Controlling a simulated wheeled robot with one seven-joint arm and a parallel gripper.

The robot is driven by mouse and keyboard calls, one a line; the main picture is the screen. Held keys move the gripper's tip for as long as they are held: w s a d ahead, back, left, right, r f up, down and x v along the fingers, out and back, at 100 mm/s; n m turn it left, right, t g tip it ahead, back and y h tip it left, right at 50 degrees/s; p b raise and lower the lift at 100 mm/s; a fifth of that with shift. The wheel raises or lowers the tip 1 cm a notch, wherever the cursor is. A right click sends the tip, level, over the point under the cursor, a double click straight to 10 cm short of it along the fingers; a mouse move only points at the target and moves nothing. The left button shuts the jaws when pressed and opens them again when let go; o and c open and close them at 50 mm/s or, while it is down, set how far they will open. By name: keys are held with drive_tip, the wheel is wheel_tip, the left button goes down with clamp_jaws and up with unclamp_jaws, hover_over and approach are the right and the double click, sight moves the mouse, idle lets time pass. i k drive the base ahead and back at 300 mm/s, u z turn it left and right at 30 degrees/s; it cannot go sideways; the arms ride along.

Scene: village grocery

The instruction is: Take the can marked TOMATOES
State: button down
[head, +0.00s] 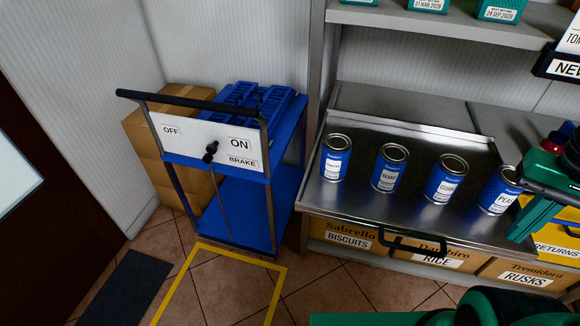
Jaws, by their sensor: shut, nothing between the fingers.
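Several blue cans with silver lids stand upright in a row on a pull-out metal tray (345,200). The leftmost can (335,157) has a label with small print that I cannot read for sure. To its right are cans that seem to read BEANS (389,168), CORN (445,179) and PEAS (499,190). My gripper (518,232), green and black, is at the right edge, partly cut off by the frame. It is shut and empty, in front of the PEAS can and partly over it, away from the leftmost can.
A blue trolley (235,200) with an ON/OFF brake panel (205,140) stands left of the tray. A shelf (450,22) with green boxes hangs above. Cartons marked BISCUITS (345,237), RICE (437,262) and RUSKS (525,280) sit below. A black handle (412,246) fronts the tray.

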sight(336, 150)
drive_tip(key=z, duration=1.15)
drive_tip(key=k, duration=0.95)
drive_tip(key=u, duration=0.2)
drive_tip(key=i, duration=0.5)
